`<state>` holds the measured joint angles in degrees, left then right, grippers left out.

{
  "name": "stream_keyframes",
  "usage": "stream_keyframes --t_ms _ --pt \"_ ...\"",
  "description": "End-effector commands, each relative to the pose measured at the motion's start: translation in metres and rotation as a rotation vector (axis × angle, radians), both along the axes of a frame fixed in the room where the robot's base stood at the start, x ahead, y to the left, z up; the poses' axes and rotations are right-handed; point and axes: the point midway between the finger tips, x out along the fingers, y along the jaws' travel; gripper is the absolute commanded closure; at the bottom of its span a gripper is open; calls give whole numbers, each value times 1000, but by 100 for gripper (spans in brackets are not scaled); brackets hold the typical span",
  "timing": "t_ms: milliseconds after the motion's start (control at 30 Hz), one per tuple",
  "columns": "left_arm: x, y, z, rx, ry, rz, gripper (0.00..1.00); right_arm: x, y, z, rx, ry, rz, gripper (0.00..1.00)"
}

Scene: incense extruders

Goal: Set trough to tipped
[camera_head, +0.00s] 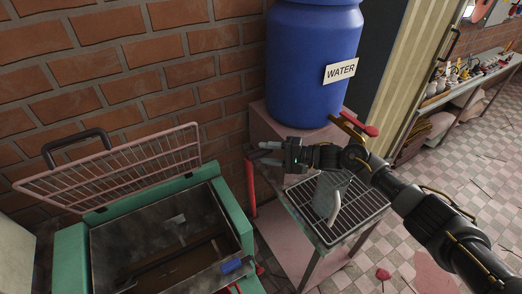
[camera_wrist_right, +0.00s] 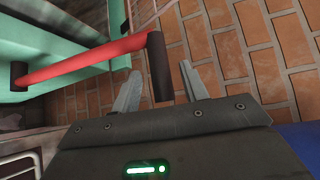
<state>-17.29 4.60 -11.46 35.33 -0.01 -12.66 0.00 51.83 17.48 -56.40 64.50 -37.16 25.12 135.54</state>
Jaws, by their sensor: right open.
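The trough (camera_head: 230,203) appears to be the green-walled, open-topped metal bin at lower left, with a dark, dirty interior. It looks level. A red bar (camera_head: 250,187) stands at its right side. In the right wrist view the red bar (camera_wrist_right: 85,60) runs from the green body to a dark grip (camera_wrist_right: 159,66). My right gripper (camera_head: 262,152) is open just above the bar in the head view. In the right wrist view the grip lies between the open fingers (camera_wrist_right: 160,88), with gaps on both sides; contact cannot be told. My left gripper is not in view.
A wire grate lid (camera_head: 120,168) stands raised behind the bin. A blue water barrel (camera_head: 312,65) stands on a pink stand (camera_head: 262,125), with a red tap above a wire rack (camera_head: 365,205). A brick wall (camera_head: 130,60) closes the back. Tiled floor lies right.

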Motion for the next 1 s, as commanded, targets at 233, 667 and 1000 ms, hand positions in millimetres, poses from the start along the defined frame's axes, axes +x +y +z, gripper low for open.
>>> stream_keyframes --t_ms 233,667,1000 --pt "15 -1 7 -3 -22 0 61 4 23 -2 0 -1 2 56" --pt "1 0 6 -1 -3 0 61 5 24 -3 1 -2 1 76" --pt "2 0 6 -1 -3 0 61 5 24 -3 0 -2 1 100"
